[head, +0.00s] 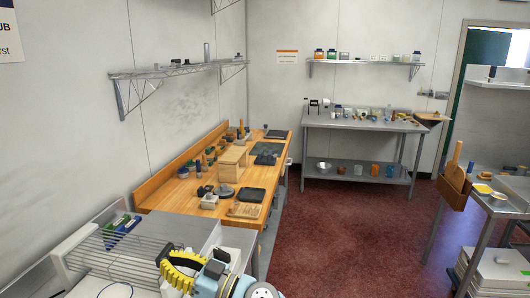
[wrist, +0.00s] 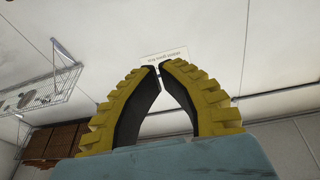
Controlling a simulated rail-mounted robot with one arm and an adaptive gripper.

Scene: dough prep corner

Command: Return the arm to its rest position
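My gripper (head: 178,270) shows at the bottom of the head view, with yellow ribbed fingers and a pale blue body. It is raised in front of a steel surface at the lower left. In the wrist view my gripper (wrist: 160,66) has its two fingertips together, with an empty wedge of space between the black inner pads. It holds nothing. The wrist camera faces a pale wall with a small sign (wrist: 164,56).
A wooden workbench (head: 185,220) with boxes, boards and small tools runs along the left wall. A wire shelf (head: 150,73) hangs above it. A steel table (head: 360,124) stands at the back. A cart (head: 500,206) stands at right. The red floor (head: 345,240) between is clear.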

